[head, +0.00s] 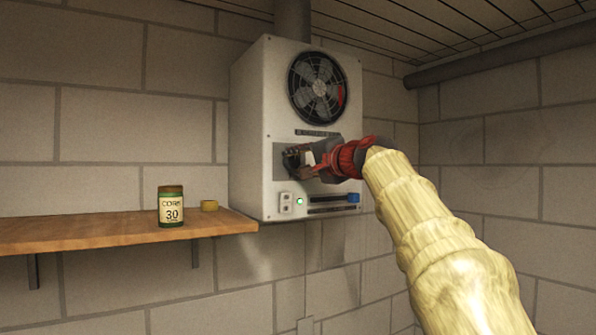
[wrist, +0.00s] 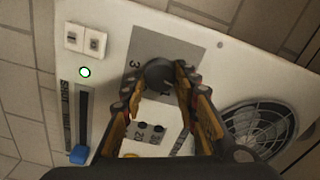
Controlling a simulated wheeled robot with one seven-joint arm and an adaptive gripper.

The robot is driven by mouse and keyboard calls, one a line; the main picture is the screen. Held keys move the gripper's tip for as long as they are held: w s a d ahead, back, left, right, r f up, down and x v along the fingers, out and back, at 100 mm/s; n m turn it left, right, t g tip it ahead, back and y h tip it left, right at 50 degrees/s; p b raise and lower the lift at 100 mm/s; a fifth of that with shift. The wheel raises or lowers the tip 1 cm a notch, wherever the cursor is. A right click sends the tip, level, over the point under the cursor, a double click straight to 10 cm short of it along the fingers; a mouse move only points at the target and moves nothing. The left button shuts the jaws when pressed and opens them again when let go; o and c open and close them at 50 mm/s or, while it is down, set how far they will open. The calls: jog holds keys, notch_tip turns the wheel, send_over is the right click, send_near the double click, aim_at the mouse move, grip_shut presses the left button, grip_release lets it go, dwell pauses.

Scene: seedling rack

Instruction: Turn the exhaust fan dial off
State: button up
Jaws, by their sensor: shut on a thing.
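A white wall unit (head: 252,130) carries a round black fan (head: 317,88) at its top; the fan also shows in the wrist view (wrist: 268,130). The exhaust fan dial is a dark round knob (wrist: 157,73) on a grey plate (wrist: 190,42) with printed numbers, of which a 3 is readable. My gripper (wrist: 156,84) is shut on the dial, one finger on each side. In the head view my gripper (head: 301,158) reaches the plate from the right and mostly hides the dial. The dial's pointer and exact setting cannot be made out.
Below the dial are a pair of small switches (head: 285,203), a lit green lamp (head: 300,201) and a blue slider (head: 353,197). Block walls stand behind.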

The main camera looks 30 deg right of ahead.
jog(key=shift+f+n+b, duration=0.2)
jog(key=shift+n+b, duration=0.3)
jog(key=shift+n, duration=0.5)
jog(key=o, duration=1.2)
jog(key=shift+r, duration=0.15)
jog(key=shift+c, duration=0.2)
jog(key=s, duration=1.2)
jog(key=shift+d, duration=0.15)
